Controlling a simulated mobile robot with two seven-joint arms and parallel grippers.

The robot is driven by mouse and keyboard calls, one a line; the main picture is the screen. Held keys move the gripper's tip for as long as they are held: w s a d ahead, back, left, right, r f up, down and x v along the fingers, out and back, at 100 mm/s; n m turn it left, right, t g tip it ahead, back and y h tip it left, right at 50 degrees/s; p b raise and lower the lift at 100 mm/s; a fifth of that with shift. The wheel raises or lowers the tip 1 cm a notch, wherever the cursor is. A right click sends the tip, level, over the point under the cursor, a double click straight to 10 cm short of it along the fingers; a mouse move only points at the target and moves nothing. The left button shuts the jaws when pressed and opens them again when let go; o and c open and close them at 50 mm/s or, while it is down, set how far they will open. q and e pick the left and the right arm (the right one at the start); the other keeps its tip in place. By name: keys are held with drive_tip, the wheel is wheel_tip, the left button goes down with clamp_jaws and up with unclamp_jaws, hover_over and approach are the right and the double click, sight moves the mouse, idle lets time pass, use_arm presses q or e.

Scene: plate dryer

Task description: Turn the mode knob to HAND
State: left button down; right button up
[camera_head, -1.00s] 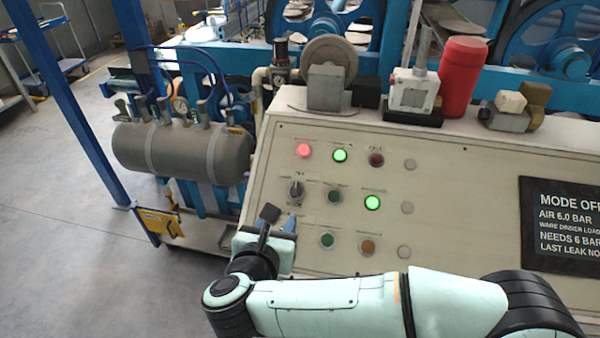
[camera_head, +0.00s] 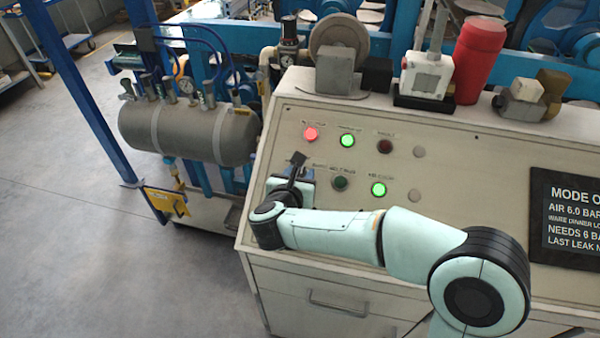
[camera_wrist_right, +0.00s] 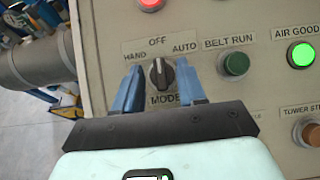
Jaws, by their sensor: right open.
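The mode knob (camera_wrist_right: 158,74) is a dark round knob with a grey pointer bar. In the right wrist view its bar stands nearly upright, toward the OFF label, with HAND to the left and AUTO to the right. My right gripper (camera_wrist_right: 158,88) is open, with one blue finger on each side of the knob; I cannot tell whether they touch it. In the head view my right gripper (camera_head: 294,178) is at the left part of the control panel (camera_head: 470,170) and hides the knob. My left gripper is not in view.
A lit red lamp (camera_head: 311,134), lit green lamps (camera_head: 347,140) (camera_head: 378,189) and a green belt run button (camera_head: 340,182) are on the panel near my gripper. A grey air tank (camera_head: 190,132) stands left. A mode display (camera_head: 570,215) is at right.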

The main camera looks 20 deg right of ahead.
drive_tip(key=shift+w+d+f, duration=0.15)
drive_tip(key=shift+w+d, duration=0.1)
drive_tip(key=shift+w, duration=0.05)
drive_tip(key=c, duration=0.7)
